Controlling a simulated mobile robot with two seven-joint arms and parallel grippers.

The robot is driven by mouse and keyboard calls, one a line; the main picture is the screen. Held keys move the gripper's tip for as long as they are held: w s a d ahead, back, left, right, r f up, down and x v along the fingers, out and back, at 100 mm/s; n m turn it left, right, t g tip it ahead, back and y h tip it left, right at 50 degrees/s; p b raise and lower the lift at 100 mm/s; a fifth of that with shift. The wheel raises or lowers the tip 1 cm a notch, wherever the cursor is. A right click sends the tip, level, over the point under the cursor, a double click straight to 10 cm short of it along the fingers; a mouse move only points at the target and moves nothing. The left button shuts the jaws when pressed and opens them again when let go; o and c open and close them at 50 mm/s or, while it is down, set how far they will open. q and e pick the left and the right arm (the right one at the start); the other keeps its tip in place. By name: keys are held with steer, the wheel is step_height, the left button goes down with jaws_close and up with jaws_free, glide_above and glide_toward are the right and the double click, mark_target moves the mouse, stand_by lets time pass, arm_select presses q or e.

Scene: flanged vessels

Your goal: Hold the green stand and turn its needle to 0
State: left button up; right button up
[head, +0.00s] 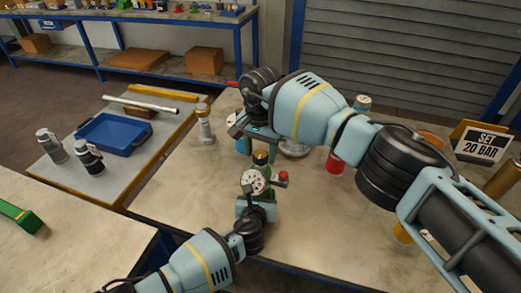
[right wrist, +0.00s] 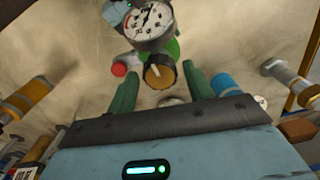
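The green stand (right wrist: 172,48) carries a round white gauge (head: 253,182), a brass-and-black knob (head: 261,158) and a red cap (head: 283,177). The gauge (right wrist: 150,22) is large in the right wrist view, but its needle reading is too small to tell. My right gripper (right wrist: 161,78) is open, with its green fingers on either side of the knob (right wrist: 160,72) and gaps between. My left gripper (head: 260,205) is close against the stand, below the gauge in the head view. Its fingers are hidden, so its grip is unclear.
A sign reading "SET 20 BAR" (head: 483,146) stands at the right. A brass-and-white flanged vessel (head: 204,125) stands left of the stand, and a red can (head: 335,162) stands to its right. A blue tray (head: 114,134) lies on the side table. The front left of the stand's table is clear.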

steer(key=c, duration=0.8)
steer(key=shift+m, duration=0.3)
steer(key=m, duration=0.4)
steer(key=shift+m, duration=2)
steer(key=o, duration=1)
